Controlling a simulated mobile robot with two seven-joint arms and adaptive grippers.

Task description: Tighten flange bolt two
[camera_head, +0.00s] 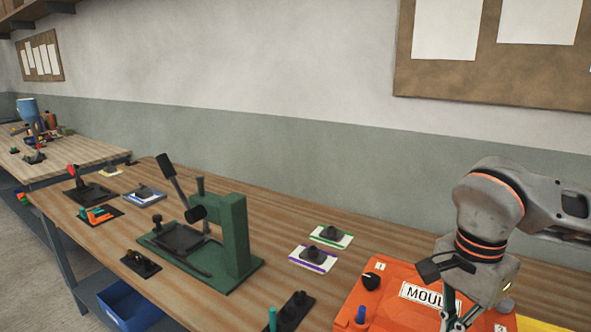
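An orange mould (393,290) lies at the bottom right of the head view, cut off by the lower edge. Its white label reads "MOUL" before my gripper covers the rest. A black knob (371,281) and a blue peg (361,314) stand on its left part, and a small white tag (380,267) is near the knob. I cannot tell which part is flange bolt two. My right gripper (457,318) points down over the mould's right part. Its fingertips are at the lower picture edge, so its opening and any contact are unclear. My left gripper is out of view.
A green press (236,240) with a raised black lever stands mid-bench. Two black-knobbed pieces lie on cards, one green-edged (331,236), one purple-edged (313,257). A black block (292,312) is left of the mould. A blue bin (128,305) sits below the bench. Bare wood lies behind the press.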

